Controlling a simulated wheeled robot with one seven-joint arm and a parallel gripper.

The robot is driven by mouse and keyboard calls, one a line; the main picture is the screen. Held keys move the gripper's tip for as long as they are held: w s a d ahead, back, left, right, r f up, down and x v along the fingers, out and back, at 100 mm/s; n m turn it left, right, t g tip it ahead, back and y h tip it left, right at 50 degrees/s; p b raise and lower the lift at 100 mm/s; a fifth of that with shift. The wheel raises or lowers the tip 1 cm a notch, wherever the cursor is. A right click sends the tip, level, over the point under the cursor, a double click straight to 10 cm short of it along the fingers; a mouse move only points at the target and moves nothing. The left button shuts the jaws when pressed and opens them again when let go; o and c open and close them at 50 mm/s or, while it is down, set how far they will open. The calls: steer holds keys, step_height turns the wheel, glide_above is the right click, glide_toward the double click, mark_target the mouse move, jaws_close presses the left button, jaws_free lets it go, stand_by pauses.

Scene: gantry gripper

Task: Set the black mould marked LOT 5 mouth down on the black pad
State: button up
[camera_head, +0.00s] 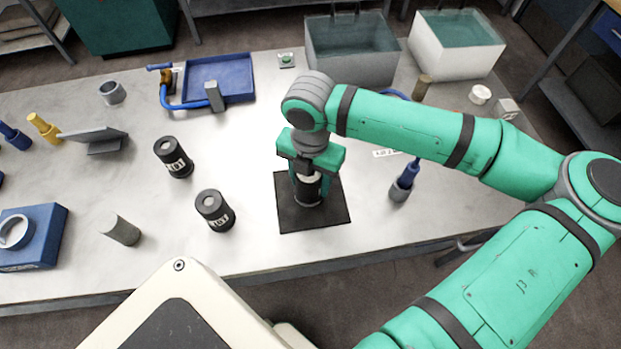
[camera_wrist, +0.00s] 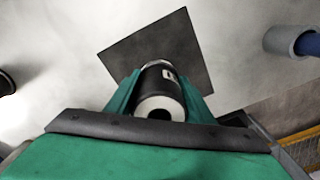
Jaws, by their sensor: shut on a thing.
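My gripper (camera_head: 308,184) is shut on a black mould (camera_head: 307,195) over the black pad (camera_head: 334,213). In the wrist view the mould (camera_wrist: 162,88) lies between the two green fingers of my gripper (camera_wrist: 160,92). Its pale end with a dark round hole faces the wrist camera; part of a white label shows, too small to read. The pad (camera_wrist: 190,50) spreads beyond it. I cannot tell whether the mould's lower end touches the pad. Two more black labelled moulds stand left of the pad, one farther back (camera_head: 174,157) and one nearer (camera_head: 215,210); their lot numbers are unclear.
A blue tool in a grey holder (camera_head: 401,187) stands right of the pad. A grey cylinder (camera_head: 121,230) and a blue block (camera_head: 32,236) are at the left. A blue tray (camera_head: 235,70) and two tanks (camera_head: 350,65), (camera_head: 455,62) stand behind. Bare table surrounds the pad's front.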

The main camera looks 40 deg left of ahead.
steer(key=shift+f, duration=0.65)
stand_by(0.4)
steer(key=o, duration=1.2)
steer(key=shift+c, duration=0.2)
step_height(320, 180, up, 11)
steer(key=shift+f, duration=0.1)
